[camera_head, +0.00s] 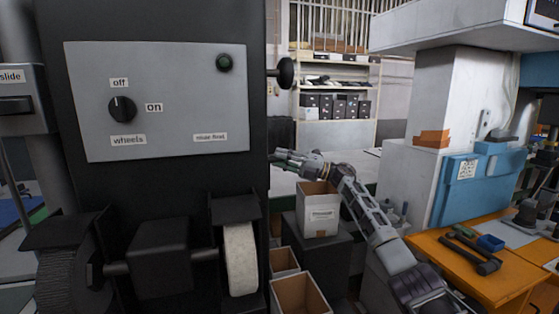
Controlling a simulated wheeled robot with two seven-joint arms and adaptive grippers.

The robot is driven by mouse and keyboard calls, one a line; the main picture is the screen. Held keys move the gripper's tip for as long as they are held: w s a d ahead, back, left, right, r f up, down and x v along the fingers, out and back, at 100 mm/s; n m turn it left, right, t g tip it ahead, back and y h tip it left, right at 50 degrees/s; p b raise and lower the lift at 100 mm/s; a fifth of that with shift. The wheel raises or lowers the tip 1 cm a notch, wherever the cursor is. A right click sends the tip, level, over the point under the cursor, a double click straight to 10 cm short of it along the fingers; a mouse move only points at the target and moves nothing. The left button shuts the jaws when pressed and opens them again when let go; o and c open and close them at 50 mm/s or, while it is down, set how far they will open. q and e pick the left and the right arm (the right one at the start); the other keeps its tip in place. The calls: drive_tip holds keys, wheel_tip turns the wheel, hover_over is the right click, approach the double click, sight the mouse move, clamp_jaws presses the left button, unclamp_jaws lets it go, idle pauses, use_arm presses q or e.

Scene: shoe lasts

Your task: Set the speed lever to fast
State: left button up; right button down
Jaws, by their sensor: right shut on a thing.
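My right gripper (277,156) is at the right edge of the dark machine (258,125), below a black round knob (286,72) on a short shaft. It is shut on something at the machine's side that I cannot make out. The knob is clear of the gripper. No lever marked "fast" or "speed" can be read, so I cannot tell which part is the speed lever. The grey panel (190,120) has a rotary switch (122,109) labelled "off", "on" and "wheels", its mark towards "off", and a dark green button (224,62). My left gripper is not in view.
A pale wheel (240,258) and a dark brush wheel (68,280) sit low on the machine. A white box (318,212) stands beside my right forearm, with open cartons (300,296) below. An orange bench (490,285) with tools is at right.

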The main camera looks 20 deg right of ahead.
drive_tip(key=c, duration=1.3)
unclamp_jaws()
drive_tip(key=shift+w+f, duration=0.1)
drive_tip(key=shift+w, duration=0.05)
drive_tip(key=v, duration=1.2)
